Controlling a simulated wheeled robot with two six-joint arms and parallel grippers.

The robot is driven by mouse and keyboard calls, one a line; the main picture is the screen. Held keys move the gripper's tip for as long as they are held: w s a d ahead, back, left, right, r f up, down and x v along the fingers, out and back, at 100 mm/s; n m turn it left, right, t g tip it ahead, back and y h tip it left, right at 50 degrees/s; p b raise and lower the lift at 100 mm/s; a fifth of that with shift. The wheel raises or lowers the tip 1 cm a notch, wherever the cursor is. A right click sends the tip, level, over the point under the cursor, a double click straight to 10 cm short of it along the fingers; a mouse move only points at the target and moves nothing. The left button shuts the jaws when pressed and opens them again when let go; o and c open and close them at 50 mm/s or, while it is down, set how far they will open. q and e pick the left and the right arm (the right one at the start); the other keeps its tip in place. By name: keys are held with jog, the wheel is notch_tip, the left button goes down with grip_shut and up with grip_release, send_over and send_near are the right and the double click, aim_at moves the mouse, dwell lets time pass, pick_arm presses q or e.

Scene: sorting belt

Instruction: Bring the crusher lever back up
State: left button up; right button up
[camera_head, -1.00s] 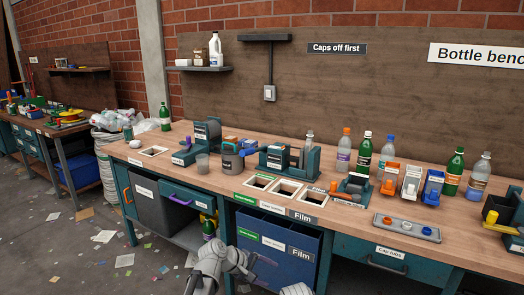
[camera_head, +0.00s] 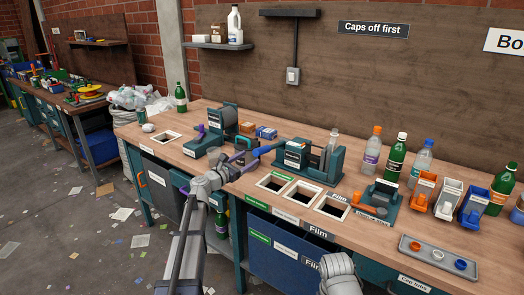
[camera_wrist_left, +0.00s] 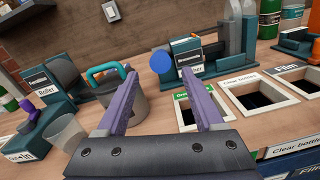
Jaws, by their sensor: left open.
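The crusher (camera_head: 296,156) is a teal machine with a white label, standing on the bench behind the square openings. Its lever (camera_head: 263,151) ends in a blue knob that sticks out low on its left side. The knob (camera_wrist_left: 161,62) also shows in the left wrist view, between and beyond the fingertips. My left gripper (camera_head: 246,157) is open with purple fingers, above the bench just left of the knob. In the left wrist view the fingers (camera_wrist_left: 156,76) are apart with nothing gripped between them. Of my right arm only a grey part shows at the bottom edge.
A grey pot with a teal handle (camera_wrist_left: 112,100) and a clear cup (camera_wrist_left: 65,133) stand close to the left finger. The roller machine (camera_head: 212,135) is further left. Labelled square openings (camera_head: 302,197) lie in front of the crusher. Bottles (camera_head: 372,150) stand to the right.

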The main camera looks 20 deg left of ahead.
aim_at(260, 152)
pick_arm(q)
jog(key=x, duration=0.7)
jog(key=shift+w+d, duration=0.15)
jog(key=shift+w, duration=0.15)
grip_shut()
dwell(1.1)
